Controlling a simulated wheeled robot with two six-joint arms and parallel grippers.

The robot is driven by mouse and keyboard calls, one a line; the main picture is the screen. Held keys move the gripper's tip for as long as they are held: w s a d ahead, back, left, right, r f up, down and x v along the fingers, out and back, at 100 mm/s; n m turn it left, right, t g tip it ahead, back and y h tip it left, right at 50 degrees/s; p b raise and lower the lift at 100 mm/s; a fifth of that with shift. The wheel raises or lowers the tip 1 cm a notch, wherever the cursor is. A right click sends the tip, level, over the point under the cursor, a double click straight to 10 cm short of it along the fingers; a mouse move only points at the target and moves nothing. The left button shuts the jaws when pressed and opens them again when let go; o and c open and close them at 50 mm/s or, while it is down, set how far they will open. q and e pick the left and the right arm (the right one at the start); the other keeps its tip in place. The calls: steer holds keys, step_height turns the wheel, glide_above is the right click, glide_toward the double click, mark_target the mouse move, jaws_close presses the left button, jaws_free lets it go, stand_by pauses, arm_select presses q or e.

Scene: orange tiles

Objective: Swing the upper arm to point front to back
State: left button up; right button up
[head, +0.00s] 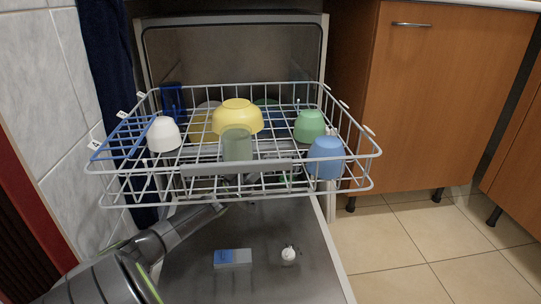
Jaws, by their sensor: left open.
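The upper rack (133,187) of the dishwasher is pulled out over the lowered door (285,235). My left arm comes in from the lower left and reaches under the rack. My left gripper (246,183) is beneath the rack's front part, partly hidden by the rack wires and front handle; it is open. The upper spray arm under the rack is hidden or too small to make out, so its direction and any contact with the gripper cannot be told. My right gripper is not in view.
The rack holds a white cup (164,134), a yellow bowl (237,117), a greenish glass (237,144), a green cup (309,126) and a blue cup (326,157). Wooden cabinets (440,100) stand right, a tiled wall (55,120) left. Tiled floor (420,250) is clear at right.

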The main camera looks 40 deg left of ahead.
arm_select(q)
steer(key=shift+x, duration=1.6)
jaws_close()
